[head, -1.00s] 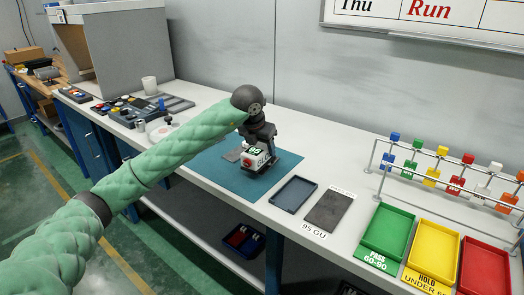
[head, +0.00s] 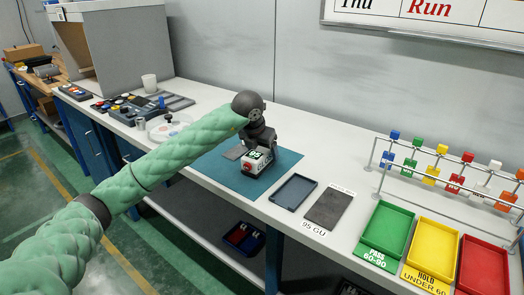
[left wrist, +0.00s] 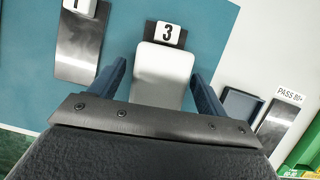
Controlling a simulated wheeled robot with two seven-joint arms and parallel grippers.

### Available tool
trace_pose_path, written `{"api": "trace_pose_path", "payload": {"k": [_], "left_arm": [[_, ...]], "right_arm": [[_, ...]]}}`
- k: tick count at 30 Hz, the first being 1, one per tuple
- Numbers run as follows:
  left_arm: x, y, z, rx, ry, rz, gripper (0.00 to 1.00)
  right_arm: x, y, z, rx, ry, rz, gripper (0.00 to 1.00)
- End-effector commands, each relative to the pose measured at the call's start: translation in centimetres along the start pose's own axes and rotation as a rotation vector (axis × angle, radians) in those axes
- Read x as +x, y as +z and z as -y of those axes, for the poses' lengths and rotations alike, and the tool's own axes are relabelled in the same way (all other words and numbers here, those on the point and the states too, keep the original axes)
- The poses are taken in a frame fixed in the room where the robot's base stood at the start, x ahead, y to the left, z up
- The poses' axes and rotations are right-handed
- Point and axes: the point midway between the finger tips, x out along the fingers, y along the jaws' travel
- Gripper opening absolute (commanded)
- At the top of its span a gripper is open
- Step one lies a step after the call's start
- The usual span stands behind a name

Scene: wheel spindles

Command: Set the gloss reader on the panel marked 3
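The gloss reader (head: 258,163) is a small white block with a green display and a red spot, sitting on the blue-green mat (head: 229,178). In the left wrist view the reader's pale top (left wrist: 162,75) lies right up against the tag marked 3 (left wrist: 167,34); the panel under it is hidden. My left gripper (left wrist: 159,70) is open over the reader, a finger on each side. A gap shows at the left finger; I cannot tell if the right one touches. A metallic panel marked 1 (left wrist: 82,45) lies to the left in that view. My right gripper is out of view.
A shallow dark tray (head: 293,189) and a dark plate (head: 328,208) labelled 95 GU lie right of the mat. Green (head: 387,231), yellow (head: 432,249) and red (head: 483,268) trays stand further right, before a tag rack (head: 445,175). Bare tabletop lies behind the mat.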

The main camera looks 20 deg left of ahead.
Motion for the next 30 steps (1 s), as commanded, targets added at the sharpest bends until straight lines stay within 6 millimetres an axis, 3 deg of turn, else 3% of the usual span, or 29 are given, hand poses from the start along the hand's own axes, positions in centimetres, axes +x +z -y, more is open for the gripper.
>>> {"api": "trace_pose_path", "payload": {"k": [11,14,24,30], "left_arm": [[-0.9,0.1,0.0,0.0,0.0,0.002,0.76],[-2.6,0.1,-0.1,0.0,0.001,0.003,0.76],[-9.1,0.1,0.0,0.0,0.001,0.002,0.76],[-11.4,0.1,0.0,0.0,0.001,0.001,0.76]], "right_arm": [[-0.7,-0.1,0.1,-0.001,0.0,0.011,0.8],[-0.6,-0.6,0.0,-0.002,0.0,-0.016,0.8],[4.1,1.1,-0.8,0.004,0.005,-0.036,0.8],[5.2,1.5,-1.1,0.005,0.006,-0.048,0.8]]}}
